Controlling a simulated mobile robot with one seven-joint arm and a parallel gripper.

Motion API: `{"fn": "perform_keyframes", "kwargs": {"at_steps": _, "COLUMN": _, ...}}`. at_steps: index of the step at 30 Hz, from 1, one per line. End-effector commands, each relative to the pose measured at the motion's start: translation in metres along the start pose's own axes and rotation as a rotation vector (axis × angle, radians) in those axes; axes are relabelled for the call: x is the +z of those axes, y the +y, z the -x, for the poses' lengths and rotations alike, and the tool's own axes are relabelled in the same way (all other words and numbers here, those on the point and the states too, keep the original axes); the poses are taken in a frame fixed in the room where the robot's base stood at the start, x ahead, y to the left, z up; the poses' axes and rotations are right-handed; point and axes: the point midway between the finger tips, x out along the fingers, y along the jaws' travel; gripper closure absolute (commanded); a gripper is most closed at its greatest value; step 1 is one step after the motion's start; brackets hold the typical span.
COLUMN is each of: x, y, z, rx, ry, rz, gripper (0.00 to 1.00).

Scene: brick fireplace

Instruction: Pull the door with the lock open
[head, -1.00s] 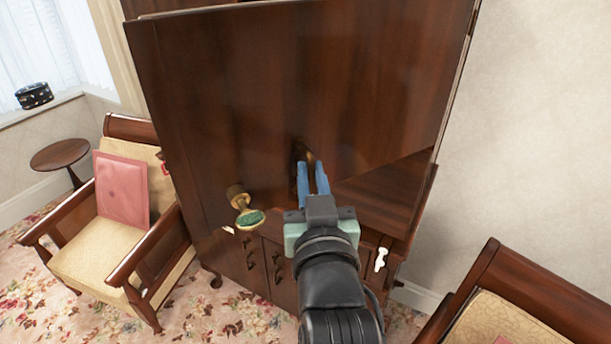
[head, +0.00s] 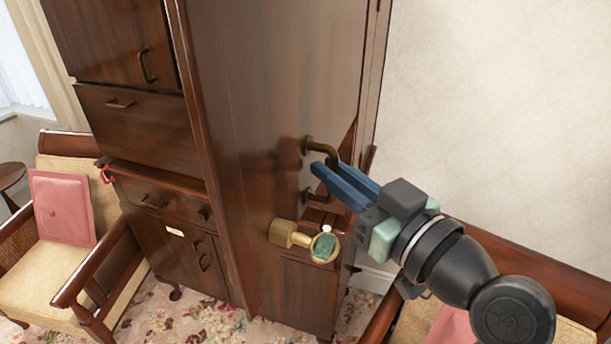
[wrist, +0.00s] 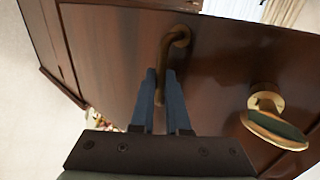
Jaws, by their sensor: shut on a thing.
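My gripper (head: 328,172), with blue fingers, is shut on this handle. In the wrist view the handle (wrist: 176,42) runs down between the fingers, which hide its lower end.
Cabinet drawers and smaller doors (head: 140,125) are at the left. An armchair with a pink cushion (head: 62,205) stands at far left. Another armchair (head: 540,255) is close behind my arm at lower right. Floral carpet (head: 170,325) shows below.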

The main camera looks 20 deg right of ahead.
Motion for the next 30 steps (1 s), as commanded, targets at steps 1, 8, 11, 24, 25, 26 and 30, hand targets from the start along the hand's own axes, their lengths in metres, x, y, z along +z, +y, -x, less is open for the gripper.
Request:
{"fn": "perform_keyframes", "kwargs": {"at_steps": 1, "x": 0.0001, "y": 0.0067, "z": 0.0037, "rx": -0.001, "ry": 0.004, "rz": 0.001, "gripper": 1.0}}
{"fn": "perform_keyframes", "kwargs": {"at_steps": 8, "x": -0.0005, "y": 0.0141, "z": 0.0112, "rx": -0.035, "ry": 0.003, "rz": 0.0, "gripper": 1.0}}
{"fn": "perform_keyframes", "kwargs": {"at_steps": 11, "x": -0.0009, "y": 0.0148, "z": 0.0121, "rx": -0.041, "ry": 0.002, "rz": 0.0, "gripper": 1.0}}
{"fn": "perform_keyframes", "kwargs": {"at_steps": 24, "x": -0.0013, "y": 0.0147, "z": 0.0119, "rx": -0.042, "ry": 0.003, "rz": 0.0, "gripper": 0.74}}
{"fn": "perform_keyframes", "kwargs": {"at_steps": 25, "x": -0.0012, "y": 0.0146, "z": 0.0119, "rx": -0.042, "ry": 0.002, "rz": 0.0, "gripper": 0.74}}
{"fn": "perform_keyframes", "kwargs": {"at_steps": 26, "x": -0.0011, "y": 0.0144, "z": 0.0119, "rx": -0.043, "ry": 0.002, "rz": 0.0, "gripper": 0.74}}
{"fn": "perform_keyframes", "kwargs": {"at_steps": 30, "x": -0.0006, "y": 0.0137, "z": 0.0118, "rx": -0.045, "ry": 0.001, "rz": 0.0, "gripper": 0.74}}
